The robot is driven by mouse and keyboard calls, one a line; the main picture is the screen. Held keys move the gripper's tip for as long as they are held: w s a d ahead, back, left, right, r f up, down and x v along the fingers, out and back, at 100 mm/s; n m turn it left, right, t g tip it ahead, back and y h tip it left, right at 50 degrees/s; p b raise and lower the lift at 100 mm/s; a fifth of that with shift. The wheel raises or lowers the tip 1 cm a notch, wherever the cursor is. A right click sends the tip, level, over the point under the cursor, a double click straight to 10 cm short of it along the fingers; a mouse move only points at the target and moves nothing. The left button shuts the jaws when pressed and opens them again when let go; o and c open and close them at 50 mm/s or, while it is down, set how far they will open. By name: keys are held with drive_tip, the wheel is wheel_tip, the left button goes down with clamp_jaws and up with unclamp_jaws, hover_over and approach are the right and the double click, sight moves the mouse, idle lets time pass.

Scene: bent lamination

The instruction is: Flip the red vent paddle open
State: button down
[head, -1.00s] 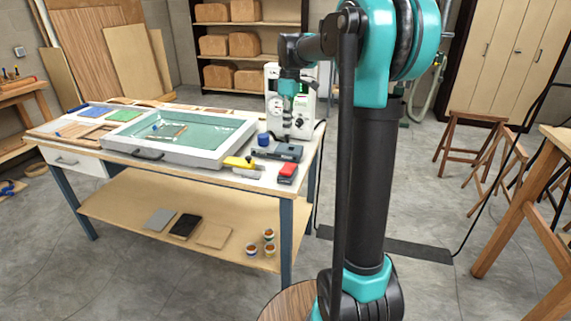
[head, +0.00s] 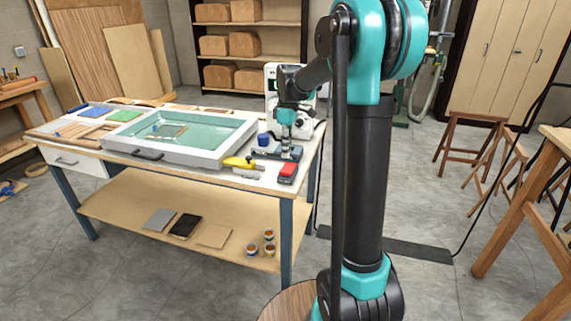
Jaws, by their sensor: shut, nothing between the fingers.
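The red paddle (head: 288,169) is a small red block on a dark base near the front right corner of the workbench. It looks flat, but its exact angle is too small to tell. My gripper (head: 286,153) points down just behind it, over a low dark grey block (head: 270,155). Its fingers are shut and empty. I cannot tell whether the fingertips touch the dark block; they look apart from the red paddle.
A yellow-handled part (head: 238,162) lies left of the paddle. A blue cap (head: 263,139) stands behind it. A white-framed tray with a green sheet (head: 215,155) fills the middle of the bench (head: 190,173). A white machine (head: 270,84) stands at the back right.

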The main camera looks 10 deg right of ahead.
sight(285, 171)
drive_tip(key=shift+s+a+f, duration=0.1)
drive_tip(key=shift+s+f, duration=0.1)
drive_tip(key=shift+f, duration=1.05)
drive_tip(key=shift+s+a+f, duration=0.1)
drive_tip(key=shift+s+f, duration=0.05)
drive_tip(key=shift+f, duration=1.05)
drive_tip(key=shift+s+f+t+h, duration=0.15)
drive_tip(key=shift+f+t+h, duration=0.15)
drive_tip(key=shift+f+t, duration=0.15)
drive_tip(key=shift+r, duration=0.15)
drive_tip(key=shift+r, duration=0.7)
drive_tip(key=shift+r, duration=0.2)
wheel_tip(285, 171, up, 14)
drive_tip(key=s, duration=0.1)
drive_tip(key=shift+s+a+f, duration=0.25)
drive_tip(key=shift+s+a, duration=0.15)
drive_tip(key=shift+a, duration=0.05)
